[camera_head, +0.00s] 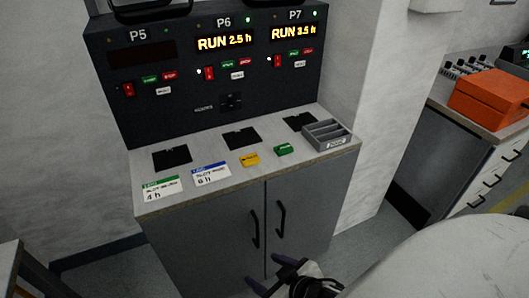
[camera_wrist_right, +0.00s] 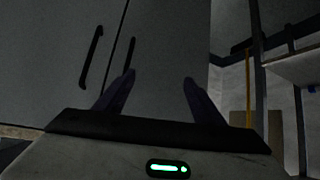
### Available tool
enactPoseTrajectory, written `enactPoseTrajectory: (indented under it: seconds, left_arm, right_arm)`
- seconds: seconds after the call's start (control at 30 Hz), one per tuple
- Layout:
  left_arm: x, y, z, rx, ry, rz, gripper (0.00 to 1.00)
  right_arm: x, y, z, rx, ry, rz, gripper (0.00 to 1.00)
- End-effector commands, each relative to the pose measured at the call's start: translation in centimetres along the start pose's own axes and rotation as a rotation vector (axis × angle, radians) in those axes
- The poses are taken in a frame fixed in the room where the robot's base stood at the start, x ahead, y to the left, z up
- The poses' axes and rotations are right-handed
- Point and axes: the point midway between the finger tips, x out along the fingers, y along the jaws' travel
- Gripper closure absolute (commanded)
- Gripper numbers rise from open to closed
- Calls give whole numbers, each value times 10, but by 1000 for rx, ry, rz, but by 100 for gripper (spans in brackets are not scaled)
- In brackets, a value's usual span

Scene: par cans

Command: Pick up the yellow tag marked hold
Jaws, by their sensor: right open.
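The yellow tag (camera_head: 250,160) lies flat on the pale top of the cabinet (camera_head: 215,190), near its front edge; its lettering is too small to read. A green tag (camera_head: 284,149) lies just to its right. My right gripper (camera_head: 268,276) is low in front of the cabinet doors, below the top and well apart from the yellow tag. In the right wrist view its two fingers (camera_wrist_right: 160,90) are spread with nothing between them, facing the grey doors. My left gripper is not in view.
Two cards, green-edged (camera_head: 162,190) and blue-edged (camera_head: 212,174), lie left of the yellow tag. A grey divided tray (camera_head: 327,134) stands at the right end. Behind rises a dark panel (camera_head: 205,75) marked P5, P6, P7. Black door handles (camera_head: 281,219) stick out. An orange box (camera_head: 490,98) sits on another counter.

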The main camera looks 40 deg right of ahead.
Motion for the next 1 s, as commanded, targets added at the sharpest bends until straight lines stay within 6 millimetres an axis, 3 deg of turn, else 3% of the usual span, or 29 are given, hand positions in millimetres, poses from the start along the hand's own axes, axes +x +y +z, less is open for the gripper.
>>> enactPoseTrajectory:
  seconds: [0.1,0.2,0.3,0.4,0.5,0.67,1.0]
  left_arm:
    - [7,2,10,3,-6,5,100]
    - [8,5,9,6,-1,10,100]
    - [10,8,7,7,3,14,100]
    - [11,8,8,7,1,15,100]
    - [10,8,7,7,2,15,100]
    - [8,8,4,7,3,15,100]
    - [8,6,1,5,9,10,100]
  right_arm:
    - [8,50,-59,23,141,122,37]
    - [2,83,-110,68,278,200,37]
    - [-9,104,-151,110,404,241,37]
    - [-19,115,-178,139,493,258,37]
    - [-22,120,-194,157,538,263,37]
    - [-6,128,-209,162,550,265,37]
    - [19,134,-222,163,545,263,37]
